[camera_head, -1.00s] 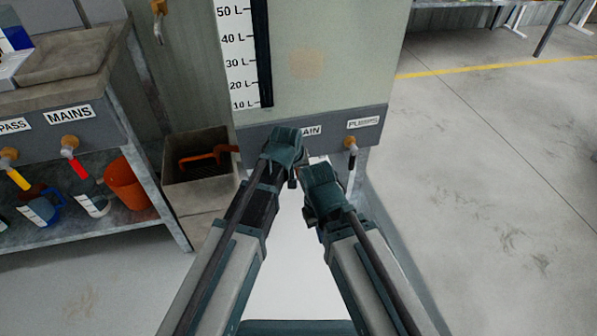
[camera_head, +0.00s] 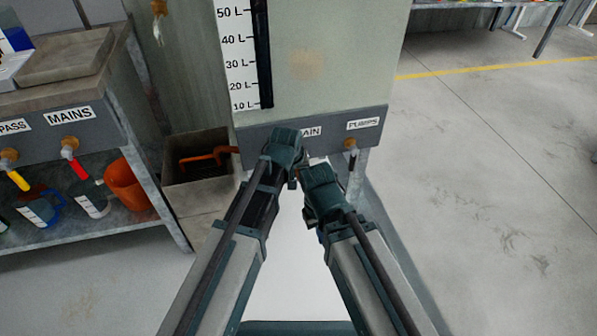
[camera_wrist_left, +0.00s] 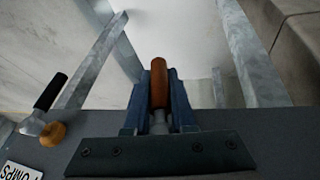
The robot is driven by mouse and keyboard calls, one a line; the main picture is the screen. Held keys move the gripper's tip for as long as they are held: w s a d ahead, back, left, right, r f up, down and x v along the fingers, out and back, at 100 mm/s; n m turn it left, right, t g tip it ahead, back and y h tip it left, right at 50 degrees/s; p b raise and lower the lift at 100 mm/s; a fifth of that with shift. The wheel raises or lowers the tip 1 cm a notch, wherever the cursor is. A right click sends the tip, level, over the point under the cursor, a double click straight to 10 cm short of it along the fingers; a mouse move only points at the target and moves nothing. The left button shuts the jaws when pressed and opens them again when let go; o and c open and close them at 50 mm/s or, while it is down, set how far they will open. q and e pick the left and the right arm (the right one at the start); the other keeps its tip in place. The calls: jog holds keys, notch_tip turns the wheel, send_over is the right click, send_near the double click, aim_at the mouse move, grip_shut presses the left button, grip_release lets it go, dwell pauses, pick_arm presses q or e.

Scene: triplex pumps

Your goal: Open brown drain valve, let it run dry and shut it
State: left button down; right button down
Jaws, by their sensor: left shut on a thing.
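The brown drain valve handle (camera_wrist_left: 159,82) shows in the left wrist view, upright in that picture between the two blue fingers of my left gripper (camera_wrist_left: 159,95), which is shut on it. In the head view my left gripper (camera_head: 284,150) is at the grey panel below the tank, covering part of the DRAIN label (camera_head: 311,131); the handle is hidden there. My right gripper (camera_head: 321,184) is just right of and below the left one; its fingers are hidden. An orange-brown pipe (camera_head: 205,157) bends down into a grey box (camera_head: 185,178) left of the panel. I cannot see any flow.
The tank (camera_head: 325,60) has a litre scale (camera_head: 236,60) with a dark strip beside it. The PUMPS valve (camera_head: 350,146), with a black lever, is right of my grippers. A bench (camera_head: 90,100) stands left. The floor (camera_head: 500,190) on the right is clear.

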dwell(0.6)
pick_arm(q)
jog(key=shift+a+y, duration=0.25)
jog(key=shift+y, duration=0.35)
jog(key=shift+s+a+g+y, duration=0.15)
jog(key=shift+a+g+y, duration=0.15)
jog(key=c, duration=0.8)
grip_release()
jog(key=shift+o, duration=0.2)
jog(key=shift+p, duration=0.35)
